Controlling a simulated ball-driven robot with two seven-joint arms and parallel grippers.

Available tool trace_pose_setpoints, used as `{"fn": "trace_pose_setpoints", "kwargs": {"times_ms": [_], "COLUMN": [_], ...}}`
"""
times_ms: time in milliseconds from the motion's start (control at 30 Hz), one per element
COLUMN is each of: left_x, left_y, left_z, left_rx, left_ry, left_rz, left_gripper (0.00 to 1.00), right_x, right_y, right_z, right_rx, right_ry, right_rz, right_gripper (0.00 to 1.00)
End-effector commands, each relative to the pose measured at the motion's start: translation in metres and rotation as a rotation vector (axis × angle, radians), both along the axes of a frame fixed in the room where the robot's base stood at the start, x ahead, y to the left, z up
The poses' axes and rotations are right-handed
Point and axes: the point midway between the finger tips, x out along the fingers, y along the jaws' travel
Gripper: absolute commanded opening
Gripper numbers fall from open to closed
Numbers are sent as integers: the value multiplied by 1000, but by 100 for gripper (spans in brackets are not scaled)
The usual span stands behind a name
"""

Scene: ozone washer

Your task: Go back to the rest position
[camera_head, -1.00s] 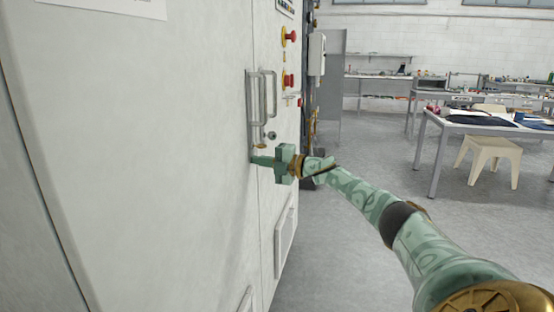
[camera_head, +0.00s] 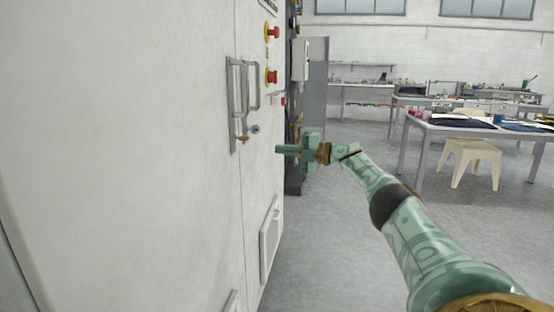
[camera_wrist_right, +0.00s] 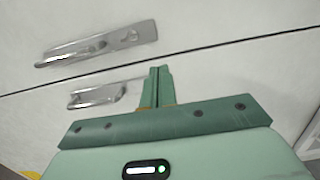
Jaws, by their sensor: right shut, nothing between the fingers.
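My right gripper (camera_head: 281,149) is shut and empty. In the head view it is right of the door handles of a tall white cabinet (camera_head: 130,120), apart from them. The long metal handle (camera_head: 235,105) and a shorter handle (camera_head: 253,87) beside it stand upright on the cabinet front. In the right wrist view the closed fingers (camera_wrist_right: 158,75) show in front of the white cabinet face, with one handle (camera_wrist_right: 95,45) above the door seam and the other handle (camera_wrist_right: 95,95) below it. My left gripper is not in view.
Red push buttons (camera_head: 273,76) sit on the cabinet right of the handles. A work table (camera_head: 480,128) and a cream stool (camera_head: 472,160) stand at the right. The grey floor (camera_head: 350,240) right of the cabinet is open.

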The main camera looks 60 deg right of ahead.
Motion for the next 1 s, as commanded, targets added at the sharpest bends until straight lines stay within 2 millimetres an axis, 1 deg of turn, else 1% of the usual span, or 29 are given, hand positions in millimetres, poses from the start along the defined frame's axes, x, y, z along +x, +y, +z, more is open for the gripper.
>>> {"fn": "trace_pose_setpoints", "kwargs": {"times_ms": [267,333,367,467,567,600,633,667,700,733,767,800,867,900,967,1000], "left_x": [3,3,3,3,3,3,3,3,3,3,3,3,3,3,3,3], "left_y": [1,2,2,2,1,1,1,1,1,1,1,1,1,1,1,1], "left_z": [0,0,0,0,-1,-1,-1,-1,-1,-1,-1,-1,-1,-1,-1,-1], "left_rx": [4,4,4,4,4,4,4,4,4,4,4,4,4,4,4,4], "left_ry": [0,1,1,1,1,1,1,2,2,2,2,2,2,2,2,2], "left_rz": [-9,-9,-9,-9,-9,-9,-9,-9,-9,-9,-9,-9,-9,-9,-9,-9], "left_gripper": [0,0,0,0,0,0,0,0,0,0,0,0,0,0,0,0], "right_x": [-2,0,2,20,45,53,58,61,63,62,61,57,48,39,22,8], "right_y": [-3,-2,0,14,40,52,62,72,84,92,100,111,127,138,154,166], "right_z": [2,-1,-5,-35,-96,-129,-154,-179,-210,-233,-254,-282,-324,-352,-395,-423], "right_rx": [1,1,3,13,40,57,71,86,107,124,138,158,191,212,245,268], "right_ry": [-1,2,6,39,101,133,159,182,214,237,259,291,340,374,430,469], "right_rz": [-1,-1,0,-1,-12,-22,-32,-44,-60,-76,-89,-108,-140,-163,-202,-229], "right_gripper": [0,0,0,0,0,0,0,0,0,0,0,0,0,0,0,0]}}
